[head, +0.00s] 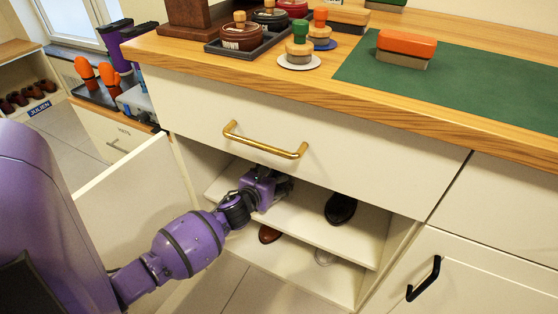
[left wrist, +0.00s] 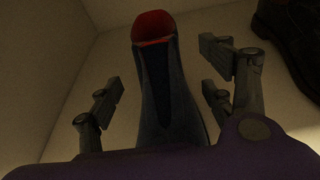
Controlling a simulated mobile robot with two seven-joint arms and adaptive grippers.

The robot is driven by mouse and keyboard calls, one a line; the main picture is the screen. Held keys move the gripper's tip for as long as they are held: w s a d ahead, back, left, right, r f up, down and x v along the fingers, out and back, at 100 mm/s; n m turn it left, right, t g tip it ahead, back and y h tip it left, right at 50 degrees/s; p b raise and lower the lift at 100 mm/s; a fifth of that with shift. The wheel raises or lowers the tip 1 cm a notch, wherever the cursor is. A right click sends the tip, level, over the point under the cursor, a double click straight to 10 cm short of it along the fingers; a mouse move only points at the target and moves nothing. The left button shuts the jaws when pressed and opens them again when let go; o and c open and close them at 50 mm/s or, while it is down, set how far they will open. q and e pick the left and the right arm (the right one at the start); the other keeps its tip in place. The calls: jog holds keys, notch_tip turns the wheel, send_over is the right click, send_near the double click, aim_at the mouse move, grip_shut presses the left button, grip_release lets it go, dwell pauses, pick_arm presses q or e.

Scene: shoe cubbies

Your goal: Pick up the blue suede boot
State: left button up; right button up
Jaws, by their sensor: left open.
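The blue suede boot (left wrist: 172,108) shows in the left wrist view as a dark blue boot with a red lining at its top opening. It lies between the spread fingers of my left gripper (left wrist: 162,82), with a gap on both sides. Its near end is hidden behind the purple gripper body. In the head view my left gripper (head: 283,186) reaches into the upper shelf of the open cubby, under the drawer. I cannot make out the boot there, as the gripper and drawer cover that area. My right gripper is not in view.
A black shoe (head: 341,208) stands to the right on the same shelf (head: 312,222); it also shows in the left wrist view (left wrist: 292,45). A brown shoe (head: 269,234) is on the level below. The drawer with a brass handle (head: 264,146) overhangs the opening. An open door (head: 135,200) is at left.

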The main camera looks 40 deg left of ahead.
pick_arm(q)
jog(key=shift+w+a+f, duration=0.1)
jog(key=shift+w, duration=0.15)
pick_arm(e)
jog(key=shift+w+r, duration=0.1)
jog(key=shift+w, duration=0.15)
pick_arm(q)
jog(key=shift+c, duration=0.7)
jog(key=c, duration=1.1)
jog(key=shift+c, duration=1.4)
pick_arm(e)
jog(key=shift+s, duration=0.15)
pick_arm(q)
jog(key=shift+r, duration=0.2)
